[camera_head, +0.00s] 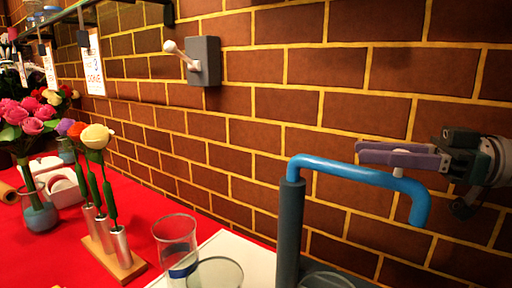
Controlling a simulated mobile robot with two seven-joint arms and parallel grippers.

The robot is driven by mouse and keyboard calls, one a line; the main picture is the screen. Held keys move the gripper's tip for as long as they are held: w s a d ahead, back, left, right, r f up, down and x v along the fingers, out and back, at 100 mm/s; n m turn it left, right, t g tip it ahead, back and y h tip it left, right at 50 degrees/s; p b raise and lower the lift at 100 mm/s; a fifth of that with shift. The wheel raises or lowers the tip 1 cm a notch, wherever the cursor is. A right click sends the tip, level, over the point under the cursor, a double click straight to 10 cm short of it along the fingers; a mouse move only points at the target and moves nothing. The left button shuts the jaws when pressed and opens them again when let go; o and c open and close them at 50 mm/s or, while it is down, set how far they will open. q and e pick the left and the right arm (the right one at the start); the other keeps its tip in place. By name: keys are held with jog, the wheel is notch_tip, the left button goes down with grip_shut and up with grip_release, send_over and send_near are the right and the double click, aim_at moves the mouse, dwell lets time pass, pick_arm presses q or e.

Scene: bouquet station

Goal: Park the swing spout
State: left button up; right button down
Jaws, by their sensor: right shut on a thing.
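The swing spout (345,170) is a blue pipe on top of a dark upright post (289,232). It reaches to the right and its end bends down in front of the brick wall. A small pale knob (398,172) stands up from the spout near the bend. My right gripper (370,153) comes in from the right, just above the spout, with its purple-grey fingers pointing left. It is shut on the knob, whose upper part is mostly hidden between the fingers. My left gripper is not in view.
Clear glasses (175,243) stand left of the post. A wooden stand (112,262) with several flowers in metal tubes and a vase (40,216) of flowers are on the red table (185,213). A grey wall box (206,60) carries a lever. The wall lies close behind the spout.

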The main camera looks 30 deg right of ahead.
aim_at(374, 180)
jog(key=c, duration=0.6)
grip_release()
notch_tip(374, 180, up, 20)
jog(key=p, duration=1.5)
